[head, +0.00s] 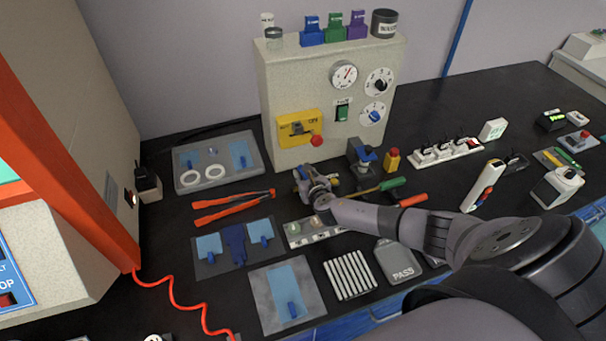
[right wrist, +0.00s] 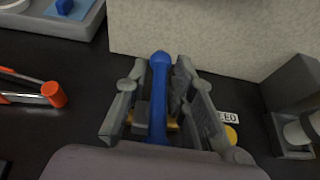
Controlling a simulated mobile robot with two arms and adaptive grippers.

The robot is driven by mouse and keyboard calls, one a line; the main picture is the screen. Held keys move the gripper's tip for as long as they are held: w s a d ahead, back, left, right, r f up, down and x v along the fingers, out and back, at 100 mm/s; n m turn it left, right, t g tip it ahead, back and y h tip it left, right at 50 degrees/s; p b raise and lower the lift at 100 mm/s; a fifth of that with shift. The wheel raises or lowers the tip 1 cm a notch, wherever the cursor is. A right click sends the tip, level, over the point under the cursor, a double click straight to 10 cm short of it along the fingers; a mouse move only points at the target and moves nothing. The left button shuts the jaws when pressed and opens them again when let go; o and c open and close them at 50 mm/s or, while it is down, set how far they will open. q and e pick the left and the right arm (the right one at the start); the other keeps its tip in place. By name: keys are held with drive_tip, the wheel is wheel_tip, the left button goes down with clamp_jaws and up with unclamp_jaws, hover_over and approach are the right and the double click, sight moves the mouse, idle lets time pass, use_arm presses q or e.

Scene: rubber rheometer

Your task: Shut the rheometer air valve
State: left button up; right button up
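A long blue lever handle (right wrist: 160,85) stands over a yellow part (right wrist: 168,124), low in front of the rheometer's grey box; it appears to be the air valve's handle. My right gripper (right wrist: 160,92) is around it, with one finger on each side and dark gaps between the fingers and the lever. It looks open. In the head view my right gripper (head: 312,183) is at the foot of the box and hides most of the valve. A white label ending in "ED" (right wrist: 227,117) and a yellow dot show right of the fingers. My left gripper is not in view.
The grey box (head: 285,85) rises just behind the gripper. A dark clamp-like device (head: 360,160) stands close on the right. Orange-handled tongs (head: 232,204) lie to the left. A tray (head: 215,175), screwdrivers (head: 378,186) and sample plates (head: 300,232) crowd the bench around.

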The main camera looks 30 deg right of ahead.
drive_tip(key=shift+o, duration=0.5)
drive_tip(key=v, duration=1.2)
drive_tip(key=shift+r, duration=0.1)
